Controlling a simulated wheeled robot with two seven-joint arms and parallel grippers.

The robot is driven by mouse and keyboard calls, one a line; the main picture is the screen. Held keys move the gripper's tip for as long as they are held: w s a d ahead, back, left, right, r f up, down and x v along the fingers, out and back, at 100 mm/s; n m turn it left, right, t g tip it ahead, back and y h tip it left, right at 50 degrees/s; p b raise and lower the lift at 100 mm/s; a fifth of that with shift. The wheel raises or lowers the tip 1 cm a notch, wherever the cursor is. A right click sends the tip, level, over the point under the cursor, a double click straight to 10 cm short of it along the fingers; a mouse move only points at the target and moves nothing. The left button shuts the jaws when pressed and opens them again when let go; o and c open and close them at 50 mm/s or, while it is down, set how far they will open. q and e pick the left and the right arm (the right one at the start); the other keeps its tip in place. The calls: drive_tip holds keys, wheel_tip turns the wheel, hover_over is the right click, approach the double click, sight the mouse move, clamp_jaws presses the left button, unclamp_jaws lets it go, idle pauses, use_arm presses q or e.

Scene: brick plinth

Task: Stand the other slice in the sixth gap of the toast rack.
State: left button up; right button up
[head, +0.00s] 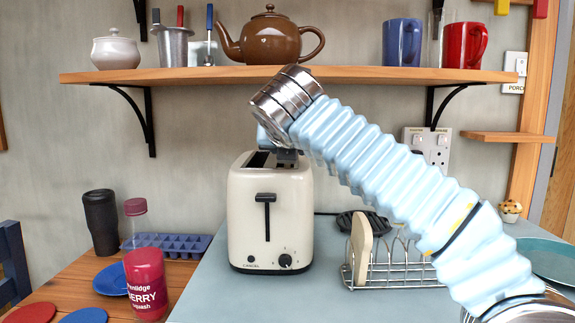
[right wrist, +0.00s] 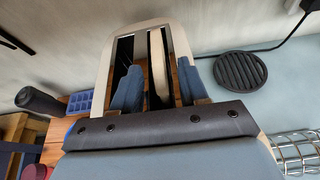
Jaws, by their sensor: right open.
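The cream toaster (head: 270,220) stands on the blue-grey worktop. In the right wrist view a slice of bread (right wrist: 159,65) stands in the right-hand of its two slots; the other slot looks empty. My right gripper (right wrist: 158,88) is open above the toaster, its blue-grey fingers on either side of the slice and apart from it. In the head view its tips are largely hidden behind the toaster top and arm. The wire toast rack (head: 405,277) stands right of the toaster, with one slice (head: 361,247) upright near its left end. My left gripper is out of view.
A wooden shelf (head: 190,77) with a brown teapot (head: 270,40) and mugs runs above the toaster, close to my right arm. A black round trivet (head: 362,222) lies behind the rack. A squash bottle (head: 145,280) stands left. A teal plate (head: 550,258) lies right.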

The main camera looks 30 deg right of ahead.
drive_tip(key=shift+x, duration=1.25)
clamp_jaws()
drive_tip(key=shift+r, duration=0.2)
